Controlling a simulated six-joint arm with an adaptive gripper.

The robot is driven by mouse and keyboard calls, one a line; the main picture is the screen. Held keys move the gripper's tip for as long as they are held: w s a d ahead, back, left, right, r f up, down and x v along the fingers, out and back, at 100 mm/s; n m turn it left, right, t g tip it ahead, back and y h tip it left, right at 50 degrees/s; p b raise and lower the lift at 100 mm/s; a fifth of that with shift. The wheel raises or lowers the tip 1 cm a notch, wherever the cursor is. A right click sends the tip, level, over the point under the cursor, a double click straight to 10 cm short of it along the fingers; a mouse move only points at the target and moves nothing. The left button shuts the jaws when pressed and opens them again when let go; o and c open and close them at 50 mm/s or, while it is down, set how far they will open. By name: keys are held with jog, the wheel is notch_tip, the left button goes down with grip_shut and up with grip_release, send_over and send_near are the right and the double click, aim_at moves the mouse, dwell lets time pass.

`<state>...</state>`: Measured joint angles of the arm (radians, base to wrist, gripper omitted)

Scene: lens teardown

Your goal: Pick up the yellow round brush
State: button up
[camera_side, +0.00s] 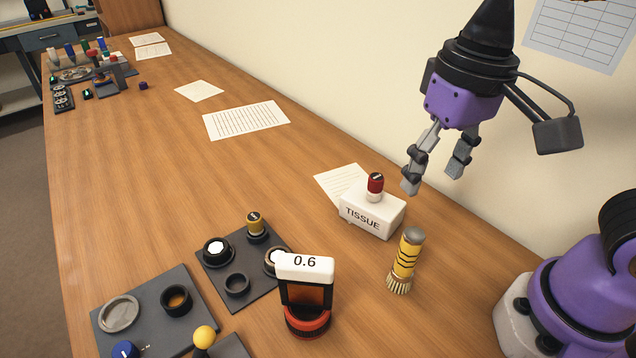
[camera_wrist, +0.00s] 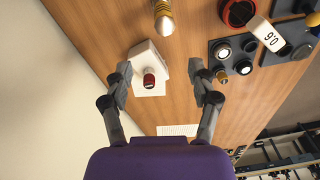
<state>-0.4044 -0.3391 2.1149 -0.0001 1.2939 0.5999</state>
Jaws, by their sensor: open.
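The yellow round brush (camera_side: 405,262) stands upright on the table, bristles down, with dark zigzag bands and a grey top. It is to the right of the tissue box in the side view. In the wrist view the brush (camera_wrist: 163,16) is at the top edge, partly cut off. My gripper (camera_side: 434,184) is open and empty, high above the table, behind the brush and tissue box. In the wrist view its fingertips (camera_wrist: 162,83) are spread on either side of the tissue box, with the brush beyond them.
A white tissue box (camera_side: 370,216) with a red-capped item (camera_side: 375,186) on it stands close beside the brush. A red-based device marked 0.6 (camera_side: 305,290) and dark trays (camera_side: 243,262) with lens parts lie left. The wall is behind my gripper.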

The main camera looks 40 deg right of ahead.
aim_at(415, 234)
jog(key=shift+m+g, duration=0.3)
jog(key=shift+g, duration=0.1)
jog(key=f, duration=0.1)
jog(key=a+f, duration=0.1)
jog(key=f, duration=0.2)
jog(key=shift+s+a, duration=0.15)
jog(key=shift+s, duration=0.1)
notch_tip(415, 234, down, 6)
jog(key=shift+w+f, duration=0.1)
grip_shut()
